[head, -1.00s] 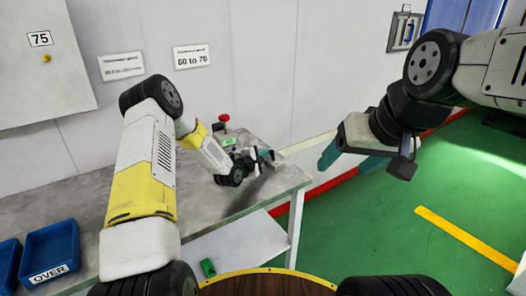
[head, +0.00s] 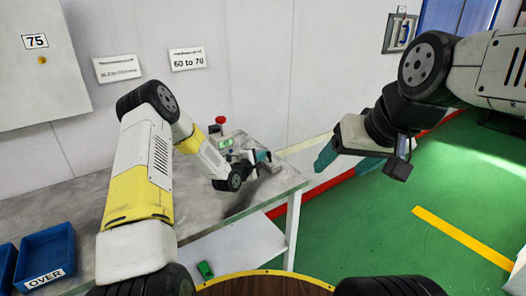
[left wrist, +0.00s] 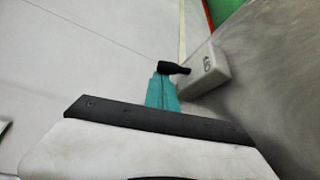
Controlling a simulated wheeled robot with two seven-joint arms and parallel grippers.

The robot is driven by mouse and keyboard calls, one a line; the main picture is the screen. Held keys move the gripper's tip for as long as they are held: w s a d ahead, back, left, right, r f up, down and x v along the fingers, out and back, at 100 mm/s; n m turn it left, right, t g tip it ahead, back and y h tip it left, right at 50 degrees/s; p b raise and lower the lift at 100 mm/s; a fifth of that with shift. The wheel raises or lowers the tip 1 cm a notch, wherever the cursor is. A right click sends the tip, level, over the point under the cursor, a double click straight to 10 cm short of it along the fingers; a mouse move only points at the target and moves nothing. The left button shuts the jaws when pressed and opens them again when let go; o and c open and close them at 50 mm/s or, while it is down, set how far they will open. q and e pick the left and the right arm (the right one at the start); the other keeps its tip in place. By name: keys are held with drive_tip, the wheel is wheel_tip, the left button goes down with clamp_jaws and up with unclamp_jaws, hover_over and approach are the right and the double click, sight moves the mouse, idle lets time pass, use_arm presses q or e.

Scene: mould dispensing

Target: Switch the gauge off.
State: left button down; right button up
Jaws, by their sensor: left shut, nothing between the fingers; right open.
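The gauge (head: 227,143) is a small grey device with a green display and a red knob on top, on the far end of the table. My left gripper (head: 263,156) is shut and empty, low over the table just right of the gauge. In the left wrist view its teal fingertips (left wrist: 162,88) are at a black lever (left wrist: 174,68) on a white box (left wrist: 207,72) with a dark mark. I cannot tell whether they touch the lever. My right gripper (head: 325,157) is open and empty, off the table's right side.
Blue bins stand at the table's left, one labelled OVER (head: 47,250). A small green piece (head: 205,269) lies low near the front. Wall signs include one reading 60 to 70 (head: 188,60). Green floor (head: 360,235) is open to the right.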

use_arm(q)
drive_tip(key=m, duration=0.1)
drive_tip(key=m+t, duration=0.1)
drive_tip(key=s+d+m+t, duration=0.1)
drive_tip(key=shift+s+r+m+h, duration=0.1)
drive_tip(key=shift+r+m+h, duration=0.15)
drive_tip(key=shift+m+h, duration=0.05)
drive_tip(key=shift+s+d+r, duration=0.1)
drive_tip(key=shift+s, duration=0.2)
drive_tip(key=v, duration=0.7)
drive_tip(key=shift+s, duration=0.3)
